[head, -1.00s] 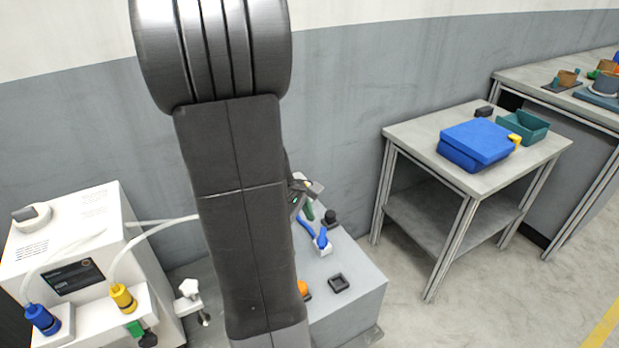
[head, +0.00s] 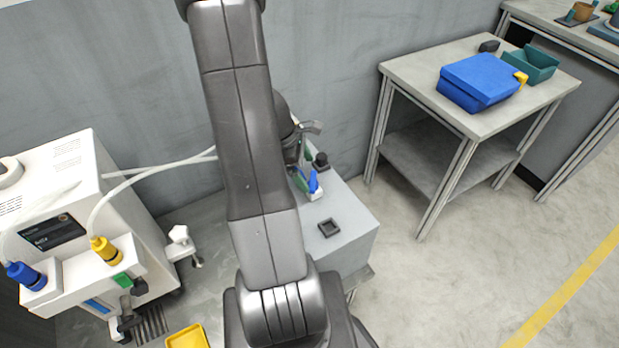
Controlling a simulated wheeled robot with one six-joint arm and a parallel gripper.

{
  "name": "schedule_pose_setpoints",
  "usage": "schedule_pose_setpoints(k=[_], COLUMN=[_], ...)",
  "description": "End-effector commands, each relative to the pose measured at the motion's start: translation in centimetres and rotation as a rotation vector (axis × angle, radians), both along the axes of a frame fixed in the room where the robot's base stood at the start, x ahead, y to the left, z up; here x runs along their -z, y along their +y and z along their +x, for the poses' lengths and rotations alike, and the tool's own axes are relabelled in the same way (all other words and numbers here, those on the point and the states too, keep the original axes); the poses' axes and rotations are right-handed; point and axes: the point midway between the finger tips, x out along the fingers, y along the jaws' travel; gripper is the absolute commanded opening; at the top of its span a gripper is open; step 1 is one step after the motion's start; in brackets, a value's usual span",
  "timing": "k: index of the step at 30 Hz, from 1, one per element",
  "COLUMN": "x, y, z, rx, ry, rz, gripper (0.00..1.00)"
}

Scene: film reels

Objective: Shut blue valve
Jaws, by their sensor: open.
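A blue-capped fitting (head: 27,274) stands at the front left of the white machine (head: 72,190). A yellow fitting (head: 103,248) with a clear tube stands to its right. Lower on the machine's front are a green tab (head: 121,281) and a blue strip (head: 97,305); I cannot tell which blue part is the valve. My gripper (head: 309,128) shows only in part behind my arm. It is open, above the back of the grey box and well right of the machine. Its fingertips are small and partly hidden.
The grey box (head: 352,232) holds a blue-handled tool (head: 313,183), a black knob (head: 320,160) and a dark square holder (head: 329,228). A yellow tray (head: 188,338) lies at the bottom. A side table (head: 415,78) bears a blue case (head: 478,80) and a teal bin (head: 533,64). Floor at right is clear.

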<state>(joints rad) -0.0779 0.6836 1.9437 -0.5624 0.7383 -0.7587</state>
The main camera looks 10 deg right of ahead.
Motion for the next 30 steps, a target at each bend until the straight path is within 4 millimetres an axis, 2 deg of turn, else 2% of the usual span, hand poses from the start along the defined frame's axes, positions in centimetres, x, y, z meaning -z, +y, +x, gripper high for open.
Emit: schedule_pose_setpoints(k=[1,6,17,18,24,25,30], x=[1.0,2.6,3.1,3.1,3.0,3.0,3.0], y=[-0.3,-1.0,-1.2,-1.2,-1.2,-1.2,-1.2], z=[-0.2,-0.3,-0.4,-0.4,-0.4,-0.4,-0.3], rx=[0.002,0.002,0.001,0.001,0.001,0.001,0.008], ry=[0.004,0.001,0.0,0.0,0.0,0.0,0.0], rz=[0.0,0.0,0.0,0.0,0.0,0.0,0.0], gripper=[0.9,0.9,0.9,0.88,0.49,0.45,0.45])
